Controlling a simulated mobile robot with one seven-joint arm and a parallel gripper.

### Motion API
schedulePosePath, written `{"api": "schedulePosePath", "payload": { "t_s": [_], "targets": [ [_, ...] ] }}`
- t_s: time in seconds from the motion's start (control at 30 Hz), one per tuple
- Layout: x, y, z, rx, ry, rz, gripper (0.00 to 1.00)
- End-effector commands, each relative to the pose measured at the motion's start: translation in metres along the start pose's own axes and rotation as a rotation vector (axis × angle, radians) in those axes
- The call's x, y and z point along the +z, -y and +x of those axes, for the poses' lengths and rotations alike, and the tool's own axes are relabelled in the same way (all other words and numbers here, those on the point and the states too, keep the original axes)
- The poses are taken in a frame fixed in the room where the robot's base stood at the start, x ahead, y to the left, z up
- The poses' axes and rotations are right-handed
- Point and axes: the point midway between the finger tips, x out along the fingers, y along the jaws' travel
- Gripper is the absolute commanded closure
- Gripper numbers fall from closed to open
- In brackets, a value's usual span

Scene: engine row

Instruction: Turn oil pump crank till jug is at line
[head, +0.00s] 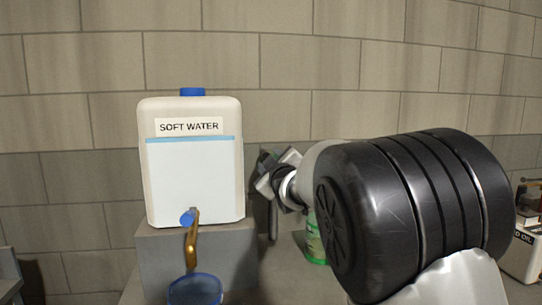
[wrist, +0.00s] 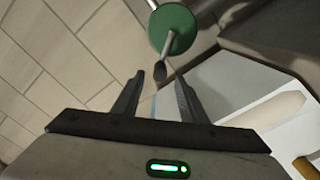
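In the wrist view a green disc (wrist: 172,28) carries a grey arm ending in a dark grip (wrist: 160,71), which looks like the pump's crank. My gripper (wrist: 159,78) is open, its two fingers apart. The grip lies just beyond and between the fingertips; I cannot tell whether it touches them. In the head view my gripper (head: 267,172) is beside the right wall of the water container, partly hidden by my arm. I cannot make out the oil jug, its line or its level; my black arm link covers much of the right side.
A white SOFT WATER container (head: 192,180) with a brass tap (head: 191,245) stands on a grey block (head: 228,250). A blue vessel (head: 195,290) is below the tap. A green object (head: 316,242) shows behind my arm. A white OIL container (head: 522,250) is at right.

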Motion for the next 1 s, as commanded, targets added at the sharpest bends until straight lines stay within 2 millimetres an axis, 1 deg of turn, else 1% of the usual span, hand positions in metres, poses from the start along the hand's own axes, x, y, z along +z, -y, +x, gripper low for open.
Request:
{"api": "schedulePosePath", "payload": {
  "t_s": [0.03,0.2,0.3,0.4,0.57,0.83,0.97,1.0],
  "targets": [
    [0.000,-0.001,0.012,0.001,0.000,-0.001,0.61],
    [0.001,0.000,0.046,0.000,0.002,-0.001,0.61],
    [0.000,0.000,0.062,0.000,0.000,0.000,0.61],
    [0.000,0.000,0.072,0.000,0.001,0.000,0.61],
    [0.000,0.000,0.080,-0.001,0.000,0.002,0.61],
    [0.000,0.000,0.081,-0.001,0.001,0.002,0.61],
    [0.000,0.000,0.081,-0.001,0.001,0.002,0.83],
    [0.000,0.000,0.081,0.000,0.001,0.002,0.90]
  ]
}}
